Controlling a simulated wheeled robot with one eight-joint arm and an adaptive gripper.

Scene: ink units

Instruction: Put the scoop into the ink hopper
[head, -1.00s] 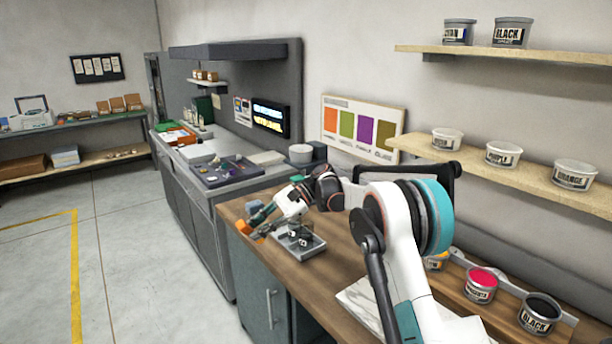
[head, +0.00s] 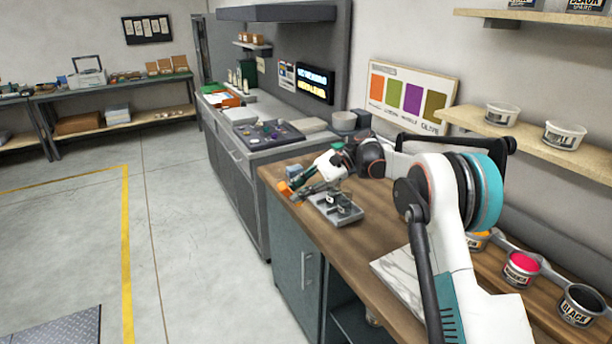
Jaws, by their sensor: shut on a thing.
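My gripper (head: 303,187) is at the far left end of the wooden bench. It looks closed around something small. An orange piece (head: 287,191) shows at its fingertips and seems to be the held scoop, but its shape is too small to be sure. A grey tray (head: 322,213) with dark items stands just right of the gripper. I cannot make out an ink hopper for certain in this view.
The wooden bench (head: 345,256) carries a pale marble slab (head: 402,280), a magenta ink can (head: 521,268) and a black ink can (head: 581,304). A small blue-grey block (head: 294,171) is by the gripper. A grey counter (head: 247,190) stands beyond. Open floor (head: 190,240) lies left.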

